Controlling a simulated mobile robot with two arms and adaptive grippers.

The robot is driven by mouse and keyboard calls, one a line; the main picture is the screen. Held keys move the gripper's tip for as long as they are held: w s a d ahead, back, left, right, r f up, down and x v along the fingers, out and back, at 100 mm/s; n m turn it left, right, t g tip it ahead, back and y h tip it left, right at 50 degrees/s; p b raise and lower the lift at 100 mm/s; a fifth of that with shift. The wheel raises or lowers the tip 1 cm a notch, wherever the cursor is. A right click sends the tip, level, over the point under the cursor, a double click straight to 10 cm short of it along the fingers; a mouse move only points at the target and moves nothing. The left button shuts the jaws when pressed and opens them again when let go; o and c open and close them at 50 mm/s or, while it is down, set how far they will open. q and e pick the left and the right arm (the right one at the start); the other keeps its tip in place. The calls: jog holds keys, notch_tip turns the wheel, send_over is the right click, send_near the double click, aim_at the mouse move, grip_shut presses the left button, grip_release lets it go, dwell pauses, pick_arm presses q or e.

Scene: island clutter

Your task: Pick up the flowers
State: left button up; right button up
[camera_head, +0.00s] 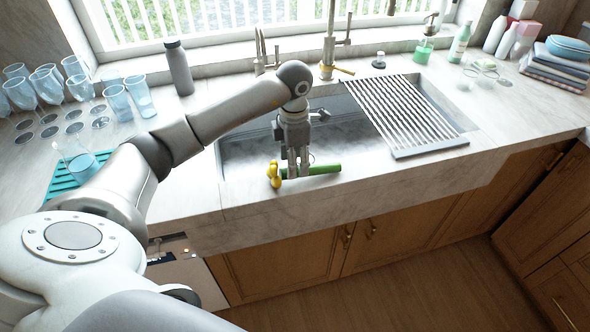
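The flowers show as a yellow bloom (273,175) with a thick green stem (325,169). They lie roughly level at the front edge of the sink, bloom to the left and stem to the right. My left gripper (298,174) comes down over them from above. Its fingers point down and cross in front of the stem just right of the bloom, hiding part of it. The fingers look close together, but whether they are closed on the stem or only beside it cannot be made out. My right gripper is not in view.
The sink (240,160) has a metal drying rack (405,115) over its right side and a faucet (328,55) behind. A grey bottle (179,70) stands behind my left arm. Several blue glasses (117,102) stand at left; folded towels (555,70) lie at right.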

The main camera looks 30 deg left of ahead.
pick_arm(q)
notch_tip(320, 180, down, 4)
jog(key=shift+w+r+p, duration=0.1)
jog(key=shift+r+p, duration=0.05)
jog(key=shift+p, duration=0.7)
jog(key=shift+f, duration=0.45)
grip_shut()
jog(key=shift+r, duration=0.1)
